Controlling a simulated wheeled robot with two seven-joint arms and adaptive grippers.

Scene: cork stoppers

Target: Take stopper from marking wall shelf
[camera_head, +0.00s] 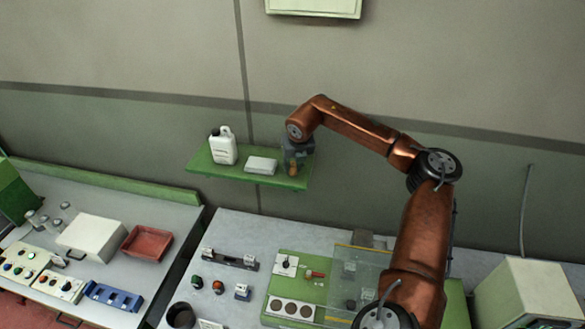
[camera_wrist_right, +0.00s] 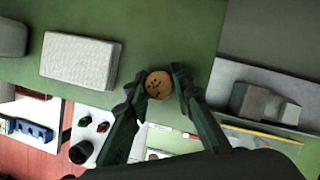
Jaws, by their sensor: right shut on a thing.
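The cork stopper (camera_wrist_right: 159,85) shows in the right wrist view as a round brown top with dark specks, between the two fingers. In the head view the stopper (camera_head: 293,169) is a small orange-brown piece at the right end of the green wall shelf (camera_head: 225,174). My right gripper (camera_head: 295,160) is shut on the stopper, seen also in the right wrist view (camera_wrist_right: 155,88). I cannot tell whether the stopper still touches the shelf. My left gripper is not in view.
A white canister (camera_head: 222,148) and a white box (camera_head: 261,165) stand on the shelf, left of my right gripper. Below are a bench with a green panel (camera_head: 290,290), a clear guard (camera_head: 358,282), and a red tray (camera_head: 147,243) on the left bench.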

